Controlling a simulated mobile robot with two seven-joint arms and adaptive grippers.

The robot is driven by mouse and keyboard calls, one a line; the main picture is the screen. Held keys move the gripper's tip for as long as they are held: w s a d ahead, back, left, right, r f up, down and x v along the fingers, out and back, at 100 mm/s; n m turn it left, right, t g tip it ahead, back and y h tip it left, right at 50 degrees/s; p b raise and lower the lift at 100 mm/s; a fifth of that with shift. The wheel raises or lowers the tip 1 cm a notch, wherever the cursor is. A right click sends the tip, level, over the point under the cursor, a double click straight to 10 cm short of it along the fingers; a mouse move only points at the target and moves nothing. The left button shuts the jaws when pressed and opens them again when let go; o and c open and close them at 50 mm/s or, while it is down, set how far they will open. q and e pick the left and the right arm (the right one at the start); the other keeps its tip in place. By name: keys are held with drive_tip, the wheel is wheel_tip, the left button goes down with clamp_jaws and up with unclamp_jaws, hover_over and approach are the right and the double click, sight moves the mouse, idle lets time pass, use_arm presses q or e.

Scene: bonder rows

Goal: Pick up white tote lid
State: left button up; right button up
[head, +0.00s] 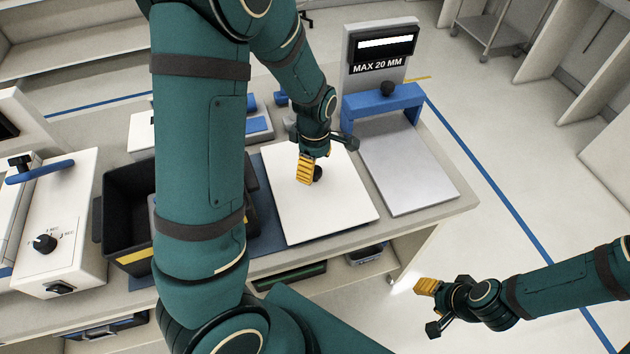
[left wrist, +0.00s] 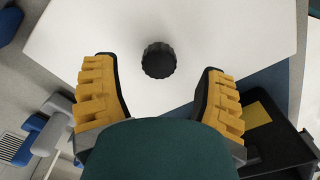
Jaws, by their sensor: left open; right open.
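The white tote lid (head: 340,210) is a flat white plate with a round black knob, lying on the bench. It also fills much of the left wrist view (left wrist: 215,30). The knob (left wrist: 159,60) shows between the yellow finger pads of my left gripper (left wrist: 158,75); I see gaps on both sides of it. In the head view my left gripper (head: 326,158) is open over the lid and partly hides the knob (head: 317,174). My right gripper (head: 430,307) is open and empty in front of the bench, away from the lid.
A black tote (head: 125,185) with a yellow label stands left of the lid, partly behind my left arm. A blue mat (head: 266,225) shows beside the lid. A gauge stand marked MAX 20 MM (head: 378,62) with a grey plate (head: 408,170) stands right of it. White machines (head: 62,215) are at far left.

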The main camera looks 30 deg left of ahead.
sight(315, 175)
use_arm(q)
wheel_tip(315, 175, down, 5)
drive_tip(key=shift+r+b, duration=0.2)
drive_tip(key=shift+b, duration=0.35)
clamp_jaws()
drive_tip(key=shift+r, duration=0.1)
wheel_tip(315, 175, up, 10)
drive_tip(key=shift+p, duration=1.25)
drive_tip(key=shift+d, duration=0.1)
